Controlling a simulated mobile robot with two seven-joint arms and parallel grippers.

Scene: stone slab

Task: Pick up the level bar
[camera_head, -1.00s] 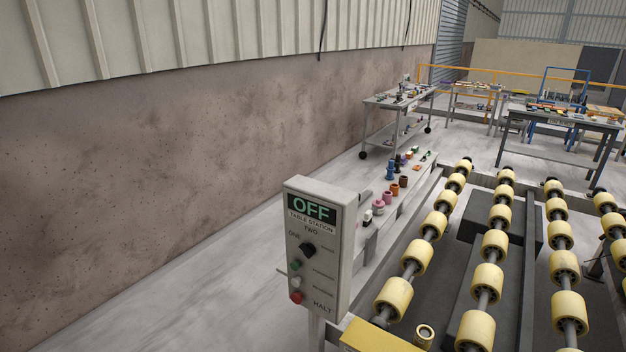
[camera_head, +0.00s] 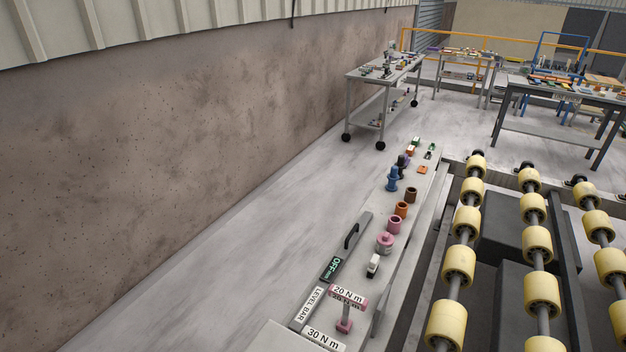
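A long grey bar with a black handle (camera_head: 350,237) lies on a narrow ledge (camera_head: 406,240) right of the wall. A dark green display reading OFF (camera_head: 332,268) is at its near end. A white label reading LEVEL BAR (camera_head: 312,304) lies just in front of it, so this appears to be the level bar. Neither of my grippers is in view.
On the ledge right of the bar stand a pink jar (camera_head: 385,243), a small white-and-black item (camera_head: 373,265) and a pink 20 N m piece (camera_head: 346,309). Coloured cylinders stand farther back. Rollers (camera_head: 459,267) fill the right. The floor (camera_head: 260,245) at left is clear.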

